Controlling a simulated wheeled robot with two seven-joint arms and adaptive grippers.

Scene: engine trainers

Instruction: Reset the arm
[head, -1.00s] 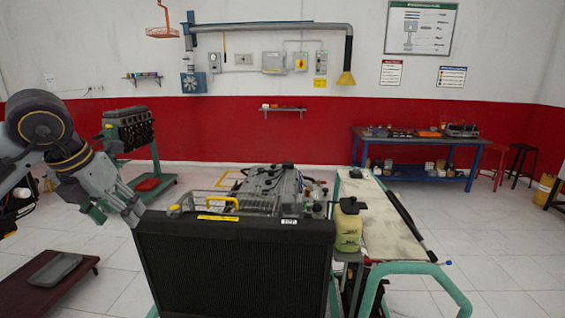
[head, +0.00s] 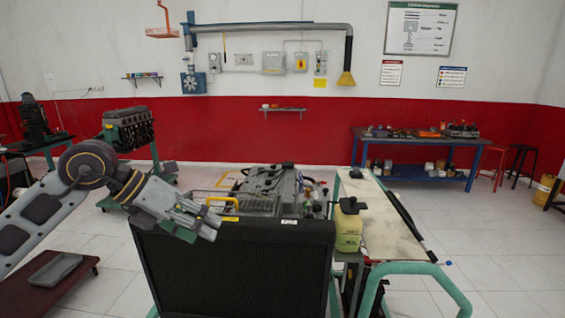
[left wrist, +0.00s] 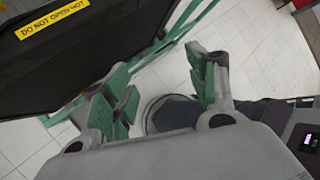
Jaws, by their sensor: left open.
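My left gripper (head: 203,232) is in front of the upper left corner of the black radiator (head: 235,268) of the engine trainer. In the left wrist view its green-padded fingers (left wrist: 165,92) are spread apart with nothing between them. A dark rounded part and white floor tiles show beyond the fingers. The radiator (left wrist: 75,50) with its yellow "DO NOT OPEN HOT" label (left wrist: 52,18) is at the upper left there. My right gripper is not in view.
The engine (head: 270,185) stands behind the radiator. A yellow jug (head: 348,228) and a beige-topped cart (head: 385,220) are on the right. A low dark red platform (head: 45,290) with a grey tray (head: 55,270) is at the lower left. Tiled floor is open at the right.

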